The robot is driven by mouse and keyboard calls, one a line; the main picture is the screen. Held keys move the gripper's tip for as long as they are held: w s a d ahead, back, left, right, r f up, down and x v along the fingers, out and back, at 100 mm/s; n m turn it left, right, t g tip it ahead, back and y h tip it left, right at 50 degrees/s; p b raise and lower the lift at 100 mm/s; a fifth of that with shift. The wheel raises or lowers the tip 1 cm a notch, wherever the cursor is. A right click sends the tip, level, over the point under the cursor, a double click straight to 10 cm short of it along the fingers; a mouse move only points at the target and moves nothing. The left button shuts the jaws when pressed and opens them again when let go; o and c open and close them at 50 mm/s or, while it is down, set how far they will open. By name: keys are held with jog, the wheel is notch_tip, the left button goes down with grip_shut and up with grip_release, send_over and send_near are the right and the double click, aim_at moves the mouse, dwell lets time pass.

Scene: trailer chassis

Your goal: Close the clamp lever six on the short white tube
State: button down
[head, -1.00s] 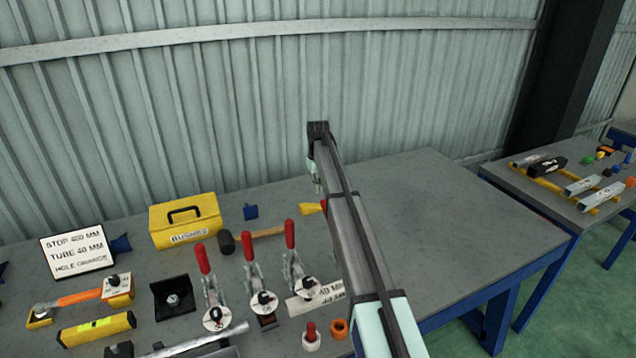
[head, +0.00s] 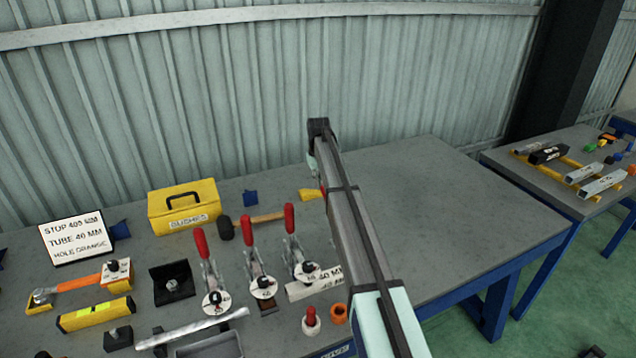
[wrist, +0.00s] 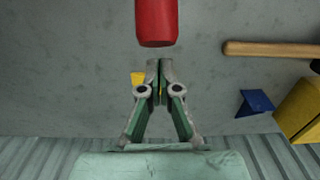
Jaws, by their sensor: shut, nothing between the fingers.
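Three toggle clamps with upright red lever handles stand in a row in the head view: left (head: 200,244), middle (head: 250,234) and right (head: 290,219). Each carries a round white tag; the numbers are too small to read surely. The short white tube (head: 300,291), marked 40 MM, lies at the base of the right clamp. My gripper (wrist: 160,64) is shut and empty in the wrist view. A red lever handle (wrist: 157,22) shows just ahead of its fingertips, with no clear contact.
A hammer (head: 265,217) and yellow case (head: 184,208) lie behind the clamps. A black bracket (head: 173,284) is left of them. A red-topped piece (head: 311,320) and orange ring (head: 339,313) stand in front. The bench's right side (head: 430,190) is clear.

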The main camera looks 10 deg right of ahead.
jog(key=shift+s+d+r+p, duration=0.15)
jog(key=shift+s+d, duration=0.05)
jog(key=shift+s, duration=0.55)
jog(key=shift+s+d+r+p, duration=0.15)
jog(key=shift+s, duration=0.6)
jog(key=shift+s+d+r+p, duration=0.15)
jog(key=shift+s+d, duration=0.05)
jog(key=shift+s, duration=0.55)
jog(key=shift+s+d+r+p, duration=0.2)
jog(key=shift+s+r+p, duration=0.35)
jog(key=shift+r, duration=0.4)
jog(key=shift+s+d+r+p, duration=0.25)
jog(key=shift+s+r, duration=0.25)
jog(key=shift+s, duration=0.3)
jog(key=shift+s+d+r+p, duration=0.15)
jog(key=shift+s+r+p, duration=0.15)
jog(key=shift+s+r, duration=0.35)
jog(key=shift+s+f, duration=0.1)
jog(key=shift+f, duration=0.05)
